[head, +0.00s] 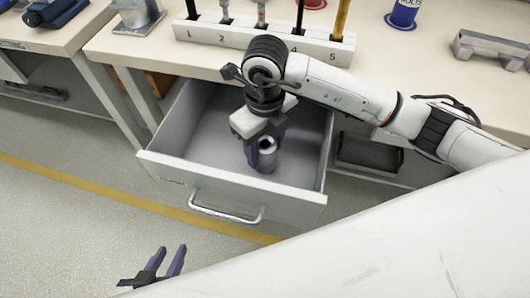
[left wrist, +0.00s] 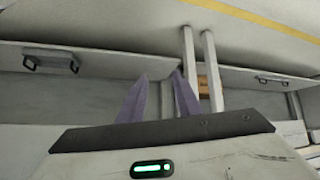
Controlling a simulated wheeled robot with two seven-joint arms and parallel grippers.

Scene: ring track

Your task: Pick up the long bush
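A grey metal bush (head: 266,158) with a round hole in its top stands upright in the open drawer (head: 232,186). My right gripper (head: 264,147) reaches down into the drawer with its dark fingers at the bush. I cannot tell whether they are clamped on it or only beside it. My left gripper (head: 168,262) is low at the bottom left of the head view, in front of the drawer and apart from it. Its purple fingers are parted and empty, as the left wrist view (left wrist: 160,95) also shows.
The drawer's walls and front handle (head: 226,213) surround my right gripper. Above it, the workbench carries a numbered rack (head: 262,45) with upright tools, a blue container (head: 403,14) and a grey metal block (head: 490,48). The floor left of the drawer is clear.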

